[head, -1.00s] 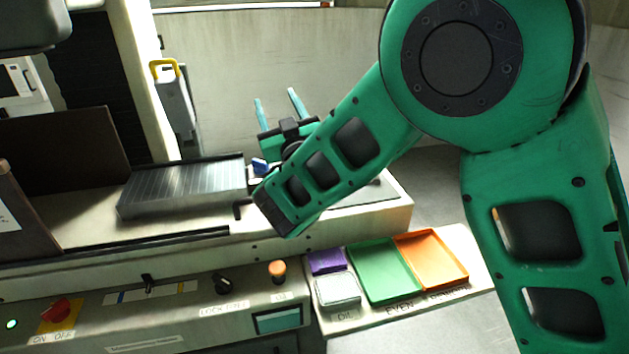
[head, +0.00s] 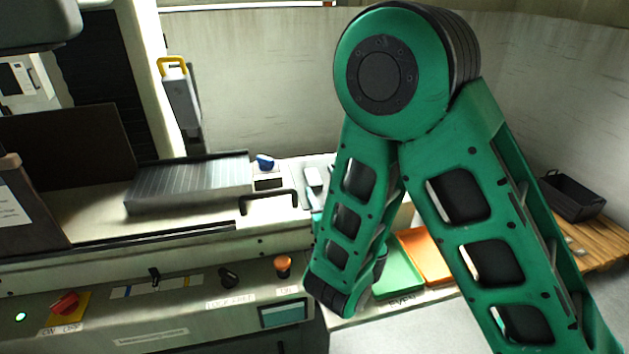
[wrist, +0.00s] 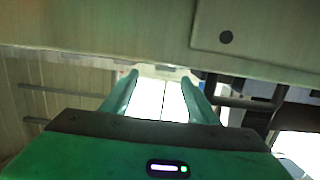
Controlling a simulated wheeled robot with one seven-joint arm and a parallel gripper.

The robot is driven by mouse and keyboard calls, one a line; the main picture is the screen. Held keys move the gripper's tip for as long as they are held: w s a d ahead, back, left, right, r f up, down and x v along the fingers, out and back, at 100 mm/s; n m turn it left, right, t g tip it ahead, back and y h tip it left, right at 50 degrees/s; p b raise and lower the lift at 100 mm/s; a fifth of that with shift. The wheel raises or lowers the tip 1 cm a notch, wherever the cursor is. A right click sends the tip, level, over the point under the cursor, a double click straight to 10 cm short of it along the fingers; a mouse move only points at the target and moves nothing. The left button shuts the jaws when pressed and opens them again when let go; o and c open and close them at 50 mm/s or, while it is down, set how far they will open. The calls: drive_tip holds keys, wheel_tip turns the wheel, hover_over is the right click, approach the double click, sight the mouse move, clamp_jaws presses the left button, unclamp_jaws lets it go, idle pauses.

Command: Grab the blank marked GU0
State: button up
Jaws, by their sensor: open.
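No marking GU0 can be read in either view, so I cannot tell which piece is that blank. In the head view a small pale grey block (head: 314,176) lies on the machine bed right of the blue-topped piece (head: 265,162); it is too small to identify. My gripper (wrist: 162,85) shows in the wrist view with its two teal fingers apart and nothing seen between them. In the head view my arm's lower link hides most of it, at the machine's right end.
A ribbed metal block (head: 190,183) and a black handle (head: 268,200) are on the machine. A green tray (head: 398,280) and an orange tray (head: 428,257) are partly behind my arm. A black crate (head: 572,195) stands on a slatted wooden surface (head: 612,240) at right.

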sight(313, 174)
drive_tip(key=x, duration=0.3)
drive_tip(key=shift+w+r, duration=0.1)
drive_tip(key=shift+a+x, duration=0.2)
drive_tip(key=shift+x, duration=1.3)
drive_tip(key=shift+a+x, duration=0.15)
drive_tip(key=shift+x, duration=1.3)
drive_tip(key=shift+r, duration=0.1)
clamp_jaws()
